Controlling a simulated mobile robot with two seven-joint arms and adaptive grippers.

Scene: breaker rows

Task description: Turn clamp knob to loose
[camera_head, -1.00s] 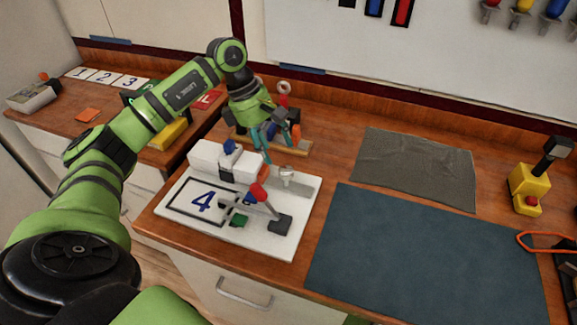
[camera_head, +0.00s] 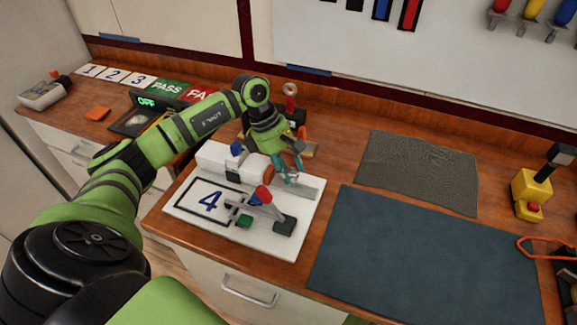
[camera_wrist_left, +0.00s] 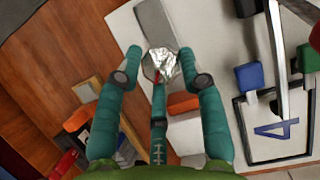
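The clamp knob (camera_wrist_left: 160,65) is a shiny silver, faceted piece with a small red mark, seen in the left wrist view. It belongs to the white fixture board (camera_head: 270,247) marked with a blue 4. My left gripper (camera_head: 290,174) is over the back right of this board in the head view. In the left wrist view its teal fingers (camera_wrist_left: 158,58) stand apart on both sides of the knob. A gap seems to show between fingers and knob, so I see no firm grip. In the head view the fingers largely hide the knob. My right gripper is out of view.
On the board are a red-handled lever (camera_head: 263,195), a green block (camera_head: 244,222) and a dark block (camera_head: 285,225). A blue mat (camera_head: 420,260) and a grey mat (camera_head: 417,170) lie to the right. A yellow device (camera_head: 528,187) stands farther right.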

